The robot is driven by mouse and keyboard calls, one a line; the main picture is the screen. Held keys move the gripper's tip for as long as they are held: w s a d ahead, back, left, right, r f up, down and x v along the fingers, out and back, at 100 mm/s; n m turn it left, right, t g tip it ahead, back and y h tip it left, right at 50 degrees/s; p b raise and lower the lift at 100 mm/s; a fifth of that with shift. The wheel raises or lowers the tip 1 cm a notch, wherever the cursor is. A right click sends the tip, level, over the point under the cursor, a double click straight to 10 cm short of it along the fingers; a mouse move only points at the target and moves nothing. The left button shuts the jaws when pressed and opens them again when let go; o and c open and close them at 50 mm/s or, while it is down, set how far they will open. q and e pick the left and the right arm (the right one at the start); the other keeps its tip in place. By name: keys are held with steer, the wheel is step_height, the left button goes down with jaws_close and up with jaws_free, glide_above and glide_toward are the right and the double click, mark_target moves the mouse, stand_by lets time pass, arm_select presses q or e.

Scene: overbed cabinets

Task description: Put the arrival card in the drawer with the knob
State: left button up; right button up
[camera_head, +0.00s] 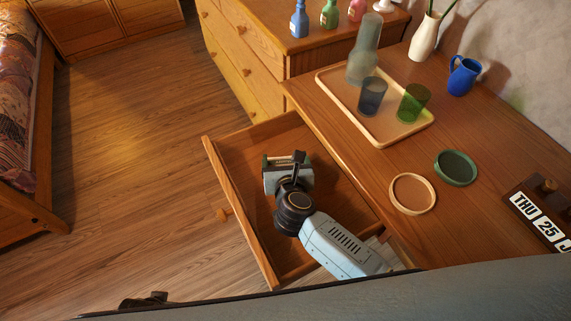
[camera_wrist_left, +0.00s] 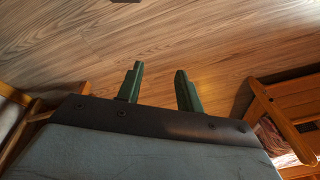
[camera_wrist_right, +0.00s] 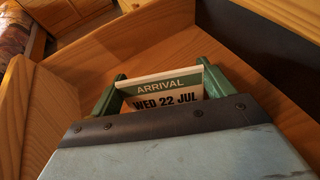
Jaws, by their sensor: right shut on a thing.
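The drawer with the knob (camera_head: 222,214) is pulled open below the desk, and its bare wooden floor (camera_head: 240,160) shows. My right gripper (camera_head: 287,162) is inside the drawer's outline in the head view. In the right wrist view it is shut on the arrival card (camera_wrist_right: 165,90), a white card with a green band reading "ARRIVAL" and "WED 22 JUL". The card stands between the two green fingers, with drawer walls around it. Whether it touches the drawer floor I cannot tell. My left gripper (camera_wrist_left: 158,88) is open and empty above the wooden floor.
The desk top holds a tray (camera_head: 378,131) with a carafe and two tumblers, two round coasters (camera_head: 412,194), a blue jug (camera_head: 463,76), a white vase (camera_head: 425,38) and a date block (camera_head: 540,212). A dresser (camera_head: 243,60) with bottles stands behind the drawer. The floor at left is clear.

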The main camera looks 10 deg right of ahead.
arm_select(q)
steer(key=shift+w+d+r, duration=0.15)
steer(key=shift+w+r, duration=0.25)
steer(key=shift+r, duration=0.25)
arm_select(e)
steer(key=shift+f, duration=0.5)
steer(key=shift+f, duration=0.2)
steer(key=o, duration=0.9)
arm_select(q)
steer(key=shift+w+d+r, duration=0.2)
steer(key=shift+r, duration=0.05)
arm_select(e)
steer(key=shift+r, duration=0.15)
arm_select(q)
steer(key=s+a+f+p, duration=0.1)
steer(key=s+f+p, duration=0.2)
steer(key=s+f, duration=0.3)
steer(key=shift+s+a+f+g, duration=0.3)
steer(key=shift+a+f, duration=0.1)
steer(key=shift+f, duration=0.2)
arm_select(e)
steer(key=v, duration=1.2)
steer(key=shift+r, duration=0.1)
